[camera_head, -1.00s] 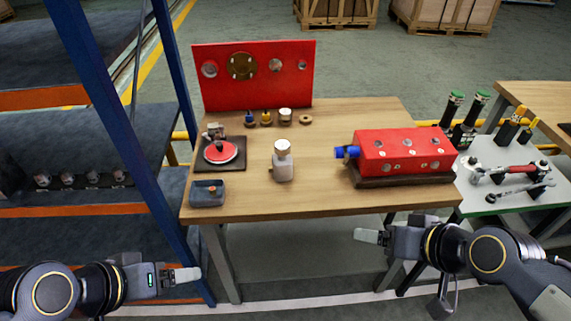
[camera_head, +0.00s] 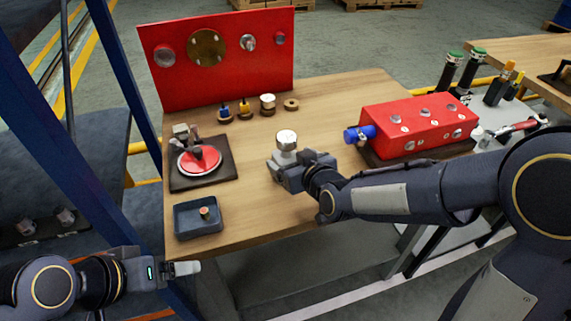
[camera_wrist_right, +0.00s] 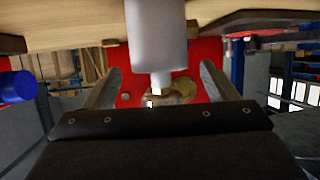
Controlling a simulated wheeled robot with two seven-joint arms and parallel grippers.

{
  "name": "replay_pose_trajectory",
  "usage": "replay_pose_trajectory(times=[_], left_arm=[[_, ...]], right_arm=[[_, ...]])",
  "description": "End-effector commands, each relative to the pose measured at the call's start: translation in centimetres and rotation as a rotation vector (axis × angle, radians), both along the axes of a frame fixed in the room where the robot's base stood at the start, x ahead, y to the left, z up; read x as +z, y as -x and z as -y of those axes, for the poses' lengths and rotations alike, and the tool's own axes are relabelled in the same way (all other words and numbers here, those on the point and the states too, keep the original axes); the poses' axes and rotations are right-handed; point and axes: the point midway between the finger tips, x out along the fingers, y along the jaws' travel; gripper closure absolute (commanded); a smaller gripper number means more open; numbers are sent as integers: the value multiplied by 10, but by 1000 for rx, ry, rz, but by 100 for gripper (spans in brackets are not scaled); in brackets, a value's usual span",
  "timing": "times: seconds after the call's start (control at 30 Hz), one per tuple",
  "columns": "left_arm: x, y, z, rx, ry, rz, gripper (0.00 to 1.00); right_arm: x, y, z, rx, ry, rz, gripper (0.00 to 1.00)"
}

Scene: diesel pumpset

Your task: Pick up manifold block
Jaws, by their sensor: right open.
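A small grey block with a round silver top (camera_head: 286,142), which I take to be the manifold block, stands upright on the wooden table. My right gripper (camera_head: 278,171) is at its lower part in the head view, and the wrist hides some of it. In the right wrist view the grey body (camera_wrist_right: 157,38) sits between the two spread fingers of the open right gripper (camera_wrist_right: 158,85). I cannot tell whether either finger touches it. My left gripper (camera_head: 184,268) is low at the left, off the table's front edge; its finger gap does not show.
A red ported block (camera_head: 415,122) with a blue fitting is right of the grey block. A red panel (camera_head: 222,75) stands behind small fittings. A dark tray (camera_head: 182,232) holds a copper-coloured piece, near a red disc on a plate (camera_head: 220,178).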

Motion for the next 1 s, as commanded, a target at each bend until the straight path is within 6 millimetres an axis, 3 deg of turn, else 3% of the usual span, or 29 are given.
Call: replay_pose_trajectory(times=[0.2,0.5,1.0], left_arm=[[3,0,0,0,0,0,17],[3,0,0,0,0,0,17],[3,0,0,0,0,0,17]], right_arm=[[-12,-26,-13,0,1,-3,20],[-13,-30,-15,-1,-1,-2,20],[-13,-30,-15,-1,-1,-3,85]])
